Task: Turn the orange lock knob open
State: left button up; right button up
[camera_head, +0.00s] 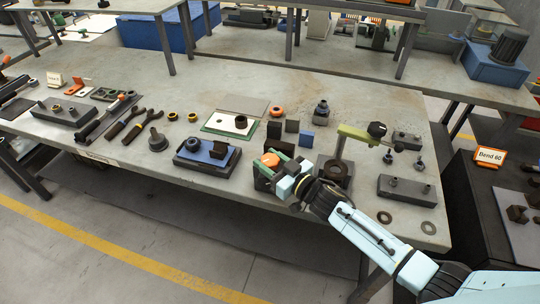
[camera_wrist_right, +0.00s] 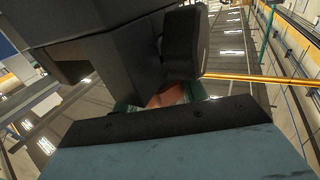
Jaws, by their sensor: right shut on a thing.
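The orange lock knob (camera_head: 270,160) sits at the front edge of the bench, on a dark block that my right gripper partly hides. My right gripper (camera_head: 274,164) reaches in from the lower right and is shut on the knob. In the right wrist view a small part of the orange knob (camera_wrist_right: 168,96) shows between dark gripper parts, with green on both sides. The rest of the knob there is hidden. My left gripper is not in view.
Dark blocks (camera_head: 274,130) stand just behind the knob, and a blue tray-like fixture (camera_head: 205,154) lies to its left. A green-armed stand (camera_head: 358,134) and a dark ring part (camera_head: 335,172) are to the right. The front-left bench edge has some bare room.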

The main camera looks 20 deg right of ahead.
jog(key=shift+n+g+y, duration=0.7)
jog(key=shift+n+y, duration=0.1)
jog(key=shift+y, duration=0.2)
jog(key=o, duration=1)
jog(key=v, duration=1.3)
jog(key=shift+s+d, duration=0.1)
jog(key=shift+s, duration=0.05)
